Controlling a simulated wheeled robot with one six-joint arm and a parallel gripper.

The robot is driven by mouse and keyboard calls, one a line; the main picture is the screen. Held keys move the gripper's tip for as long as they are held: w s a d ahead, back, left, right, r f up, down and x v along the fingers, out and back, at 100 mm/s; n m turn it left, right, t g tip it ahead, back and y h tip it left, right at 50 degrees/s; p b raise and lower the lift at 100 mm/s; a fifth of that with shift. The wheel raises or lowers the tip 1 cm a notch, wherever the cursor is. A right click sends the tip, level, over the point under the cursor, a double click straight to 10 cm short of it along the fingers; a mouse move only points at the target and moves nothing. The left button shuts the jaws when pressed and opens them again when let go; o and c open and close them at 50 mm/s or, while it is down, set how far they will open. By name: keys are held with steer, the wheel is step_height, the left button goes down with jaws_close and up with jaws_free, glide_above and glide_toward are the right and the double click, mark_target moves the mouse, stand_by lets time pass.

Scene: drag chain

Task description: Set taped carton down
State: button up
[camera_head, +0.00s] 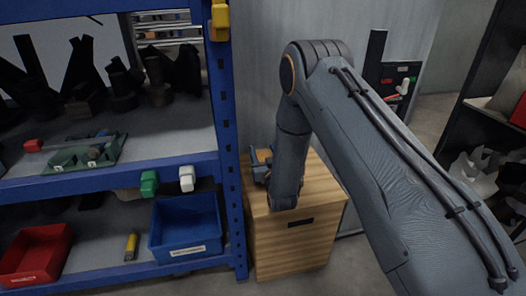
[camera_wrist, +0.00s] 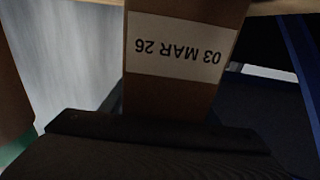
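The taped carton (camera_wrist: 180,85) is brown and fills the middle of the wrist view. It bears a white label reading "03 MAR 26", upside down in the picture. My gripper's dark body (camera_wrist: 160,140) lies across the bottom of that view, with the carton right against it and dark edges on both sides of it. The gripper appears shut on the carton, though its fingertips are hidden. In the head view my arm reaches down over a wooden cabinet (camera_head: 300,240), and a small blue and brown shape (camera_head: 261,162) shows beside my wrist, too small to make out.
A blue shelf rack (camera_head: 225,150) stands left of the cabinet, holding a blue bin (camera_head: 187,228), a red bin (camera_head: 36,252) and a green part (camera_head: 85,154). A dark shelf (camera_head: 480,120) stands at right. Part of the cabinet top is bare.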

steer(key=shift+o, duration=0.7)
steer(key=shift+s+f, duration=0.1)
steer(key=shift+f, duration=0.55)
steer(key=shift+r, duration=0.15)
steer(key=shift+r+p, duration=0.35)
steer(key=p+v, duration=0.1)
steer(key=v, duration=1)
steer(key=s+d+r+g+h, duration=0.2)
steer(key=s+r+g, duration=0.2)
steer(key=r+g, duration=0.5)
steer(key=s+d+r+g, duration=0.2)
steer(key=s+d+r, duration=0.1)
steer(key=s, duration=0.7)
steer(key=s+d+r+g+h, duration=0.1)
steer(key=s+d+r+g, duration=0.2)
steer(key=s, duration=0.8)
steer(key=s+d+r+g+h, duration=0.1)
steer(key=s+d+r+g, duration=0.2)
steer(key=s+r, duration=0.3)
steer(key=s, duration=0.5)
steer(key=shift+s+r, duration=0.15)
steer(key=shift+r, duration=0.25)
